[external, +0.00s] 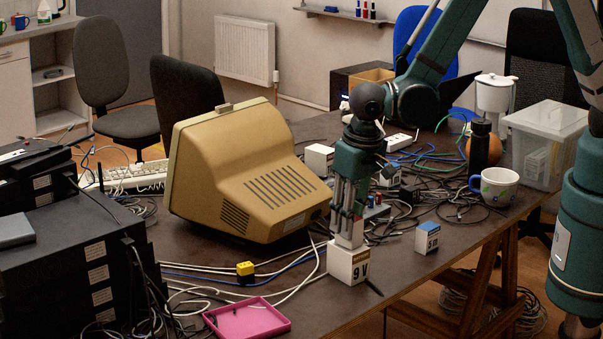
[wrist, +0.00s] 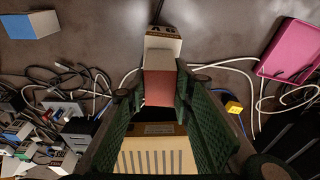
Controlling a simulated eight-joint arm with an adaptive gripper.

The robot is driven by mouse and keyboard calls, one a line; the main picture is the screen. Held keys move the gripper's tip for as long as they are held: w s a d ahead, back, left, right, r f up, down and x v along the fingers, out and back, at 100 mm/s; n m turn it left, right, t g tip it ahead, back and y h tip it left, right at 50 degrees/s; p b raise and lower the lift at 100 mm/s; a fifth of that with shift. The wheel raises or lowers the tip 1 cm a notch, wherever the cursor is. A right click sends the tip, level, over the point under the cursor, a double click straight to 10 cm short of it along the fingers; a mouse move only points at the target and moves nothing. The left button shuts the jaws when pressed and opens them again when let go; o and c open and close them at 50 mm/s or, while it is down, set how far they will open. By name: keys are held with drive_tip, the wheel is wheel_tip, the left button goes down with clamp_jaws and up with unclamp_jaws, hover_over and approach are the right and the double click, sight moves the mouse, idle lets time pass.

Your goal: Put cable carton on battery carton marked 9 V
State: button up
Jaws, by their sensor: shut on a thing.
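My gripper (external: 348,212) points straight down and is shut on a small pale carton, the cable carton (external: 347,232), which has a reddish top (wrist: 159,89) in the wrist view. The battery carton marked 9 V (external: 348,266) is a white box on the table directly under the held carton. In the wrist view part of it, with dark print, shows beyond the held carton (wrist: 163,43). The held carton's underside looks level with the 9 V carton's top; I cannot tell whether they touch. The fingers (wrist: 158,100) flank the held carton.
A carton marked 5 V (external: 427,239) with a blue top stands to the right. A beige monitor (external: 246,170) is close on the left. A pink tray (external: 247,319) and a yellow block (external: 245,271) lie front left. Cables and several cartons lie behind.

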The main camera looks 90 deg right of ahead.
sight(356, 219)
drive_tip(key=shift+f, duration=0.2)
drive_tip(key=o, duration=1)
drive_tip(key=shift+c, duration=0.2)
drive_tip(key=shift+r, duration=0.2)
wheel_tip(356, 219, up, 12)
drive_tip(key=s+a, duration=0.1)
drive_tip(key=shift+a+p, duration=0.15)
drive_tip(key=shift+p, duration=0.25)
drive_tip(key=shift+s+f, duration=0.1)
